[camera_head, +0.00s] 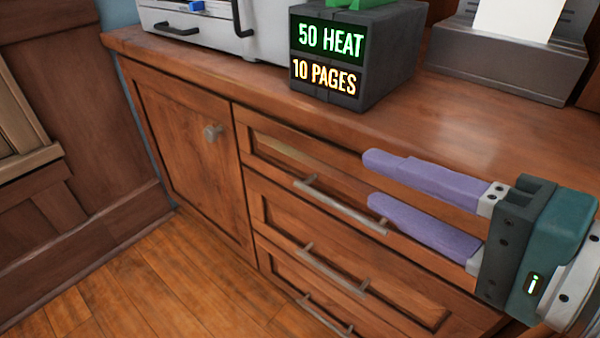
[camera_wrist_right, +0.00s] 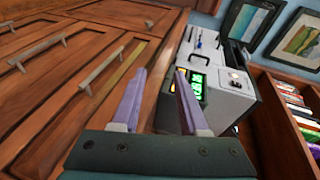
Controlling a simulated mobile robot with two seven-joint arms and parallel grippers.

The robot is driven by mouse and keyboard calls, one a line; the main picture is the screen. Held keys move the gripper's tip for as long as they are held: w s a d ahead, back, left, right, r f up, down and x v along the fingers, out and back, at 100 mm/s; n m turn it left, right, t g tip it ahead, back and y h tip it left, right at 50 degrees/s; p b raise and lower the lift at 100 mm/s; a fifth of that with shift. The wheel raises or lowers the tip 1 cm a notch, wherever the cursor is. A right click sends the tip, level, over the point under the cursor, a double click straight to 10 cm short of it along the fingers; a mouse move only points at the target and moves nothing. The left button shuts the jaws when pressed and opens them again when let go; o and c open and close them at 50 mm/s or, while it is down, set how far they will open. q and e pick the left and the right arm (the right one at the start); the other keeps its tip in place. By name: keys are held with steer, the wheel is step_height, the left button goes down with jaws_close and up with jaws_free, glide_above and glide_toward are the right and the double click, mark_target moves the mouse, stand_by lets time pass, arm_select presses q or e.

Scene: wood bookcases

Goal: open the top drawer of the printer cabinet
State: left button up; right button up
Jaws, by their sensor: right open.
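The wood printer cabinet (camera_head: 190,75) has a column of drawers. The top drawer (camera_head: 275,150) has a grey bar handle (camera_head: 345,209) and looks flush with the front. In the right wrist view this handle (camera_wrist_right: 102,71) lies left of the fingers. My right gripper (camera_head: 371,180) is open and empty, its two purple fingers reaching in from the right. The fingertips are close to the top drawer's handle in the head view, but not around it. The fingers (camera_wrist_right: 159,73) show apart in the right wrist view. My left gripper is not in view.
A dark box (camera_head: 325,110) reading "50 HEAT" and "10 PAGES" stands on the countertop, with a pale machine (camera_head: 260,35) behind it. A grey device (camera_head: 500,60) stands at the back right. Lower drawers have bar handles (camera_head: 333,271). A knobbed door (camera_head: 190,150) is to the left.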

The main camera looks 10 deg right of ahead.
mark_target(343, 207)
steer(key=w+d+f+m+t+h+b, duration=0.1)
steer(key=d+f+m+t+h+b, duration=0.2)
steer(key=f+b, duration=0.95)
steer(key=shift+m+y, duration=0.8)
steer(key=shift+m, duration=0.1)
steer(key=x, duration=0.3)
steer(key=f+b+x, duration=0.1)
steer(key=x, duration=0.6)
steer(key=shift+w+d+f, duration=0.15)
steer(key=shift+w+d, duration=0.05)
steer(key=shift+w, duration=0.05)
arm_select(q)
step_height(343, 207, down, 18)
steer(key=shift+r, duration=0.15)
arm_select(e)
jaws_close()
